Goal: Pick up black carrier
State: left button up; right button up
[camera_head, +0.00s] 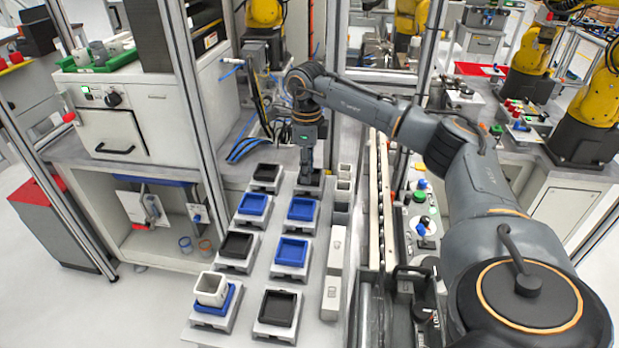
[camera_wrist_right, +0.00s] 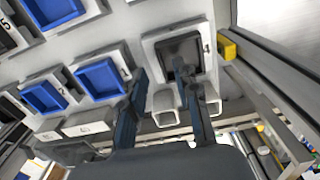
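In the head view my right gripper (camera_head: 307,168) points down at the far end of the right column of holders. A black carrier (camera_head: 316,180) sits there, partly hidden by the gripper. Other black carriers sit at the far left (camera_head: 266,172), middle left (camera_head: 237,245) and near right (camera_head: 278,307). My left gripper is not in view.
Blue carriers (camera_head: 301,208) sit in neighbouring holders on the table. A white square cup (camera_head: 212,288) stands on the near-left blue carrier. Square pale cups (camera_head: 343,185) stand right of the gripper. A metal frame post (camera_head: 195,110) rises at the left.

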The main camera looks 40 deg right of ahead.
jog(key=shift+d+f, duration=0.15)
jog(key=shift+f, duration=1.25)
grip_shut()
jog(key=shift+r, duration=0.1)
